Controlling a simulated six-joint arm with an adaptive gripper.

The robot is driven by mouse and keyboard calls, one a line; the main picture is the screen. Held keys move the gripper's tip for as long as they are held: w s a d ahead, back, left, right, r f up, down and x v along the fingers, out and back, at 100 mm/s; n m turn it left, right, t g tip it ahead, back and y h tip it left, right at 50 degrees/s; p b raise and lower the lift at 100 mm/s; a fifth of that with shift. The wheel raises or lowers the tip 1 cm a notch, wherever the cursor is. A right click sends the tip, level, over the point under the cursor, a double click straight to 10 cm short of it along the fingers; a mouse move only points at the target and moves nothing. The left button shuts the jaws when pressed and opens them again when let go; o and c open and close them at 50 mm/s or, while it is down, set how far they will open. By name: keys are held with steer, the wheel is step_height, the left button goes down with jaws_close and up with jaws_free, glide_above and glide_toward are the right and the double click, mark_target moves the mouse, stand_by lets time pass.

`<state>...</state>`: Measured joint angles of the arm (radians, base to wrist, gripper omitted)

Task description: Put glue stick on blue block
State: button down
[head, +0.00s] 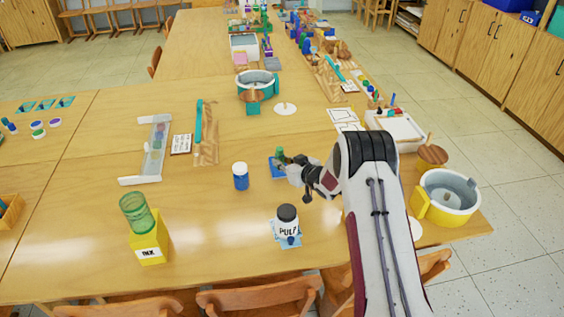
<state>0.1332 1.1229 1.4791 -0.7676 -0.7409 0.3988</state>
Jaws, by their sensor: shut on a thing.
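My gripper (291,168) is at the middle of the near table, reaching in from the right. It is shut on a small green object, which looks like the glue stick (281,153); the fingers cover much of it. The blue block (275,169) shows as a flat blue shape just below and left of the fingers. The green object appears over the block, but I cannot tell whether it touches it. My gripper hides the block's right side.
A blue jar with a white lid (240,178) stands left of the block. A PULP bottle (287,222) stands in front. A yellow ink box (148,246) carries a green cup (137,213). A yellow-handled pot (446,199) is at right. Table between ink box and jar is clear.

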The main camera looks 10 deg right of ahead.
stand_by(0.3)
steer(key=c, duration=1.9)
jaws_free()
steer(key=shift+f, duration=0.15)
steer(key=shift+r, duration=0.2)
steer(key=v, duration=1.2)
steer(key=shift+r, duration=0.1)
